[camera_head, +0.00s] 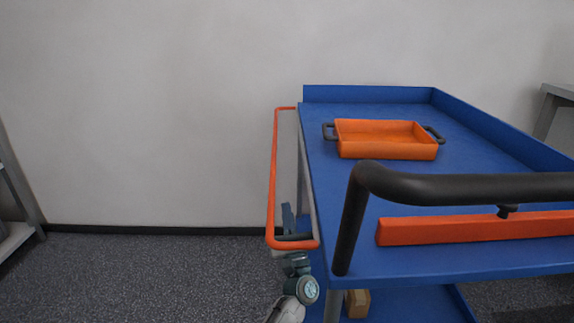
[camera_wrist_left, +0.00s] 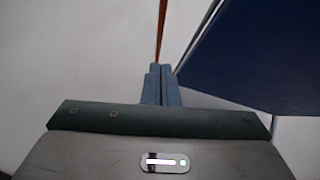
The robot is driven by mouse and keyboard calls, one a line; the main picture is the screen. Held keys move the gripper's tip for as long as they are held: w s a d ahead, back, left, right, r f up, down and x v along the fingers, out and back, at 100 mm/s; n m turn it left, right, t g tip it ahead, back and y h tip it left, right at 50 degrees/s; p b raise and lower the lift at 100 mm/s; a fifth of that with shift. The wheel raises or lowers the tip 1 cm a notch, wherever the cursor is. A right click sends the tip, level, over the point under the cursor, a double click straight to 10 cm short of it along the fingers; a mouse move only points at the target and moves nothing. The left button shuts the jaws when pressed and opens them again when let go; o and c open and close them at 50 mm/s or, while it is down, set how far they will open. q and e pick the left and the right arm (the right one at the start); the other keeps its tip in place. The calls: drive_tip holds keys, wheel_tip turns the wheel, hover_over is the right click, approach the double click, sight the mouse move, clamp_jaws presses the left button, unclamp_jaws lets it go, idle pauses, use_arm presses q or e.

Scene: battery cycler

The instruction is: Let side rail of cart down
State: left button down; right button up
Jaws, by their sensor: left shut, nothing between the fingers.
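The blue cart (camera_head: 459,145) stands at the right in the head view. Its orange side rail (camera_head: 271,185) lies outside the cart's left edge, swung outward from the top. Its near end bends in toward the cart's near left corner. My left gripper (camera_head: 288,217) is at the near end of the rail, within its outline, beside the cart's left side. Its fingers are shut and empty, side by side in the left wrist view (camera_wrist_left: 161,84). There the orange rail (camera_wrist_left: 160,32) runs up beyond the fingertips. Whether the fingers touch it is unclear. My right gripper is not in view.
An orange tray (camera_head: 387,151) with dark handles sits on the cart top. A black push handle (camera_head: 450,187) and an orange bar (camera_head: 470,229) are at the near end. A cardboard box (camera_head: 357,304) is on the lower shelf. The floor left of the cart is clear.

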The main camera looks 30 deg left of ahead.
sight(275, 160)
use_arm(q)
drive_tip(key=s+r+x, duration=0.2)
drive_tip(key=x, duration=1)
drive_tip(key=shift+w+r+p, duration=0.2)
drive_tip(key=shift+p, duration=0.2)
drive_tip(key=shift+d, duration=0.15)
drive_tip(key=shift+s+a+r+m+t+h, duration=0.1)
drive_tip(key=shift+r+m+t+h, duration=0.15)
drive_tip(key=shift+m+t+h, duration=0.45)
drive_tip(key=shift+a+r+m+t+h, duration=0.15)
drive_tip(key=shift+m+t+h, duration=0.25)
drive_tip(key=shift+m, duration=0.65)
drive_tip(key=shift+s+r+m+t+h, duration=0.1)
drive_tip(key=shift+r+m+t+h, duration=0.2)
drive_tip(key=shift+m+t+h, duration=0.4)
